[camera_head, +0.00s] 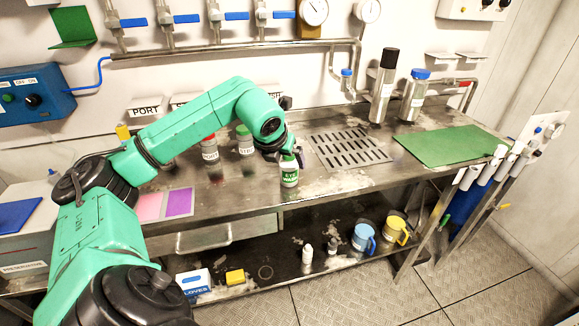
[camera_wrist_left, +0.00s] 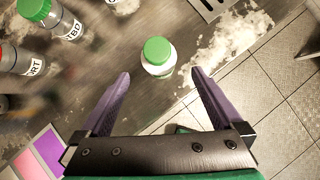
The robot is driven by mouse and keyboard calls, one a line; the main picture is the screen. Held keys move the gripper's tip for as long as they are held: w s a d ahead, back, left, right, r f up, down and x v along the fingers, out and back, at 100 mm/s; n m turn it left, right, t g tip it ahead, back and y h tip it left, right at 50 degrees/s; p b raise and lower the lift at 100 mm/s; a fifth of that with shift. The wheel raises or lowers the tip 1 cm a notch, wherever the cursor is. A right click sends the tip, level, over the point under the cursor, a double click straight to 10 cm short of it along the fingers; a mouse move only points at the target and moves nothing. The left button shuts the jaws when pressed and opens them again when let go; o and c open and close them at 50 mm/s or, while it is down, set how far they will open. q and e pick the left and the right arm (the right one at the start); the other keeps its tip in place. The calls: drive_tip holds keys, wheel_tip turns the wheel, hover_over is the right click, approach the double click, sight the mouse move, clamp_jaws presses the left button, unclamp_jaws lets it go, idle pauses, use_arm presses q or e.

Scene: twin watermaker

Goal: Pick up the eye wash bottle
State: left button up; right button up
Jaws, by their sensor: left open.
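The eye wash bottle (camera_head: 289,177) is small, with a green label and green cap, and stands upright near the front edge of the steel bench. My left gripper (camera_head: 293,157) is just above and behind it in the head view, partly hiding its top. In the left wrist view my left gripper (camera_wrist_left: 158,76) is open, its two purple fingers spread and empty. The bottle (camera_wrist_left: 157,58) shows beyond and between the fingertips, apart from both. My right gripper is not in view.
A red-capped bottle (camera_head: 209,147) and another green-capped bottle (camera_head: 245,141) stand left of the gripper. A drain grate (camera_head: 349,148) and green mat (camera_head: 455,145) lie to the right. Pink and purple cards (camera_head: 178,202) lie at front left. A shelf below holds mugs (camera_head: 363,237) and small bottles.

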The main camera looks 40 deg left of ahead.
sight(286, 163)
use_arm(q)
drive_tip(key=x, duration=0.4)
drive_tip(key=shift+w+a+r+p, duration=0.1)
drive_tip(key=shift+a+r+p, duration=0.1)
drive_tip(key=shift+p, duration=0.1)
drive_tip(key=p+x, duration=0.1)
drive_tip(key=x, duration=0.3)
drive_tip(key=shift+s+d+f+p, duration=0.15)
drive_tip(key=shift+s+d+p, duration=0.1)
drive_tip(key=shift+s+p, duration=0.1)
drive_tip(key=shift+w+a+f, duration=0.1)
drive_tip(key=shift+w+f, duration=0.05)
drive_tip(key=shift+f, duration=0.15)
drive_tip(key=shift+w+f, duration=0.1)
drive_tip(key=shift+c, duration=0.3)
clamp_jaws()
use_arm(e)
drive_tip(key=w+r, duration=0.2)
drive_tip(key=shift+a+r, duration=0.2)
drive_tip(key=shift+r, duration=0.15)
